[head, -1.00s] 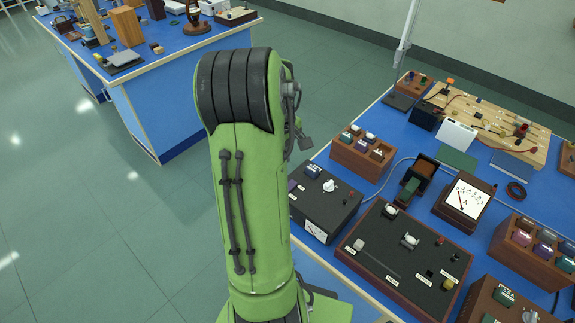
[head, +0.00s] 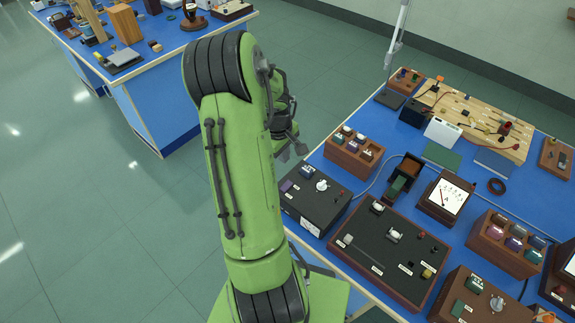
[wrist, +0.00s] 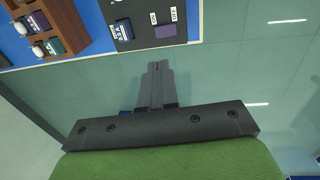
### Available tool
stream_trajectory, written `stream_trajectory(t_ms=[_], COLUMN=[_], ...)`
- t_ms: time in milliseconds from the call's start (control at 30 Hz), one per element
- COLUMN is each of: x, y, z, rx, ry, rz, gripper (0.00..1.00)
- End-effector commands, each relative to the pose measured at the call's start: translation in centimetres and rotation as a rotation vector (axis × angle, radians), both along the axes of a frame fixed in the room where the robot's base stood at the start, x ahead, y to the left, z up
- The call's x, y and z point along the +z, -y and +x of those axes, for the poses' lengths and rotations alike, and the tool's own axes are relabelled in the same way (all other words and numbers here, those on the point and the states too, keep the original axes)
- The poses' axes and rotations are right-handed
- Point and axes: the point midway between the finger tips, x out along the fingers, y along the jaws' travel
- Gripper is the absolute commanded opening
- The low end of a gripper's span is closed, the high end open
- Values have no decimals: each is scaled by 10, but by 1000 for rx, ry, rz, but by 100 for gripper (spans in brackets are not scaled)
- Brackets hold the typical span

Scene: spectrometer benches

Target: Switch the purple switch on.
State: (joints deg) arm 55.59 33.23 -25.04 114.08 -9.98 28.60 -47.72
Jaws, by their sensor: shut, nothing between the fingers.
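The purple switch (head: 286,186) is a small purple rocker at the left corner of a dark box (head: 335,202) on the near bench. In the wrist view the purple switch (wrist: 165,31) lies near the box's edge, below two small white labels; which way it is tipped is too small to tell. My gripper (wrist: 158,66) is shut and empty. In the wrist view its fingertips appear just below the switch, over the floor beyond the bench edge, apart from the switch. In the head view my arm hides most of the gripper.
The box also carries a blue block (head: 307,171) and a white knob (head: 322,185). A wooden rack (head: 354,154) of small blocks stands behind it. A larger dark panel (head: 388,250) stands to its right. Open floor lies left of the bench.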

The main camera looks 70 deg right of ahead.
Motion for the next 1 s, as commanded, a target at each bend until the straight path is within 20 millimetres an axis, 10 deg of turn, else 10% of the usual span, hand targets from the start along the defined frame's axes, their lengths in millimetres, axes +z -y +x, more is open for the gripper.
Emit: stream_trajectory(t_ms=[467, 1000], x=[-7, -115], y=[0, 13], z=[-1, -7], rx=[0, 0], ry=[-2, -3], rz=[-3, 0], gripper=[0, 0])
